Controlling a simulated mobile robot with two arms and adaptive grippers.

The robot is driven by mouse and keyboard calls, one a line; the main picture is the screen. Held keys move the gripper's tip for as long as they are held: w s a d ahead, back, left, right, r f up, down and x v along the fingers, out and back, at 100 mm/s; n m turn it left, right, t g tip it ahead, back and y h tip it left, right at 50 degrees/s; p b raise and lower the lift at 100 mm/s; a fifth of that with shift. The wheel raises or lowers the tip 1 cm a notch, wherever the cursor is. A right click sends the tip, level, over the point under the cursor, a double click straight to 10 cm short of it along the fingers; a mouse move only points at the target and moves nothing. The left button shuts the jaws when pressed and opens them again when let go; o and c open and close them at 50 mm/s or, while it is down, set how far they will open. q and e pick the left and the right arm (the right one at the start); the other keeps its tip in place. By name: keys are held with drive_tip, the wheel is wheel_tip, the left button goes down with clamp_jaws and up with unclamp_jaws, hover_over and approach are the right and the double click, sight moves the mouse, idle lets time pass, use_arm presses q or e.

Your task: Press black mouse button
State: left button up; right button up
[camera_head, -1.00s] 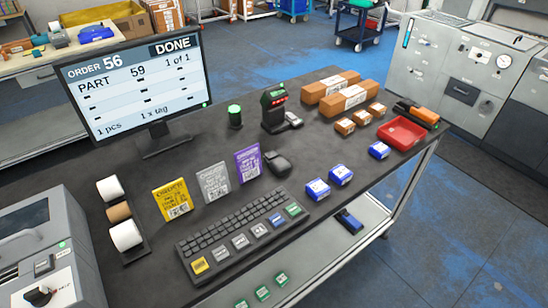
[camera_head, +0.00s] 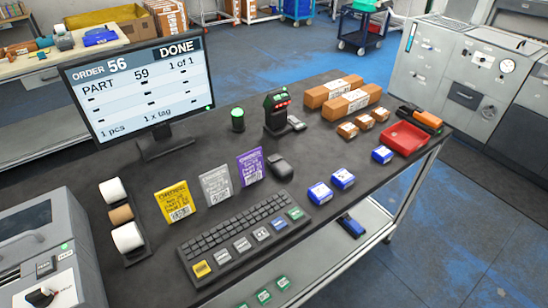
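A black mouse (camera_head: 280,166) lies on the dark tabletop, right of the purple card and just behind the right end of the keyboard. Its buttons are too small to tell apart. A black keyboard (camera_head: 240,234) with several coloured keys along its front lies in front of it. The monitor (camera_head: 141,88) behind shows "ORDER 56", "PART 59", "1 of 1" and "DONE". Neither of my grippers shows in the head view.
Yellow (camera_head: 176,201), grey (camera_head: 215,185) and purple (camera_head: 250,167) cards stand left of the mouse. Blue boxes (camera_head: 343,179) sit to its right. A scanner in its stand (camera_head: 276,110) is behind. A red tray (camera_head: 404,138) is at the far right.

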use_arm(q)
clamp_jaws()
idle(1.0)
